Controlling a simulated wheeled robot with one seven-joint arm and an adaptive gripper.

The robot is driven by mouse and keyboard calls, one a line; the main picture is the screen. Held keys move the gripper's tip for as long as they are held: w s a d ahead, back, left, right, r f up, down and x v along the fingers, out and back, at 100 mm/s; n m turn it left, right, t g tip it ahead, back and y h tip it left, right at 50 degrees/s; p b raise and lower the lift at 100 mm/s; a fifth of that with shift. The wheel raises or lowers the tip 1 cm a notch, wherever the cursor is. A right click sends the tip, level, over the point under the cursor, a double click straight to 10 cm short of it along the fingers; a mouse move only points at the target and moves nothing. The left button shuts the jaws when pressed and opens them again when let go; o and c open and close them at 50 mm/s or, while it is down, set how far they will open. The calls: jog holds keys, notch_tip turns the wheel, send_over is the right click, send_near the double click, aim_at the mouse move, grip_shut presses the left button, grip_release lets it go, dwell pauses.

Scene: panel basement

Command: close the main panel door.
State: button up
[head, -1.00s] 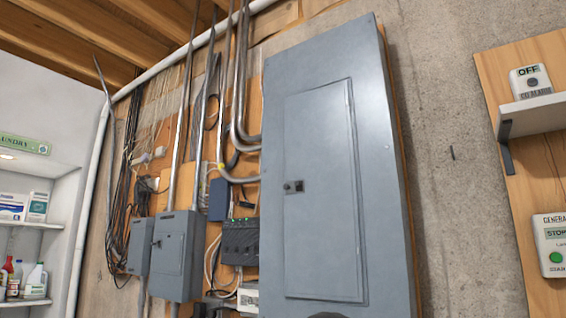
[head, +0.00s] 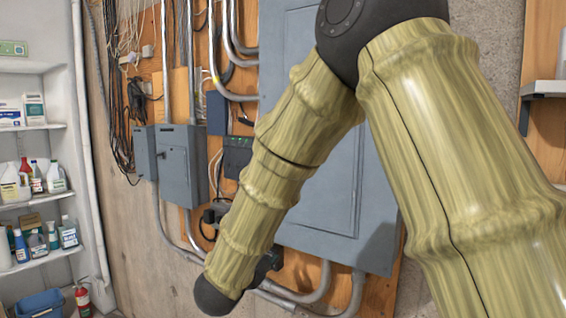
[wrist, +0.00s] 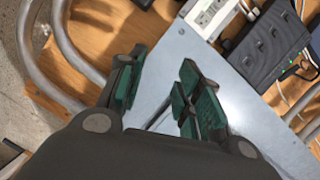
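The main panel (head: 285,25) is a tall grey metal box on the wall. Its door (head: 345,190) shows only in part, because my arm covers most of it, including the latch. The visible door part looks nearly flush with the panel front; I cannot tell whether it is fully shut. In the wrist view my gripper (wrist: 160,95) is open, its two green-padded fingers apart and nothing between them. The grey panel metal (wrist: 185,60) lies beyond the fingertips; contact cannot be told. My gripper is not clearly visible in the head view.
Smaller grey boxes (head: 182,165) and conduits (head: 165,70) are left of the panel. A black box (wrist: 265,45) and a white outlet box (wrist: 210,15) show beyond the gripper. Shelves with bottles (head: 40,175) stand far left. A wooden board with a shelf (head: 545,88) is at right.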

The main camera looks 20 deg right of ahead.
jog(key=s+a+r+m+h+p, duration=0.1)
jog(key=s+r+m+p, duration=0.2)
jog(key=r, duration=0.8)
jog(key=a+r+m+g+h+p, duration=0.1)
jog(key=r+m+h+p, duration=0.2)
jog(key=r, duration=0.8)
jog(key=s+a+r+m+p, duration=0.1)
jog(key=s+r+m+p, duration=0.3)
jog(key=r, duration=0.7)
jog(key=w+d+n+p, duration=0.1)
jog(key=w+d+p, duration=0.5)
jog(key=w+d, duration=0.2)
jog(key=shift+w+d+f, duration=0.25)
jog(key=shift+w, duration=0.25)
jog(key=shift+c, duration=0.2)
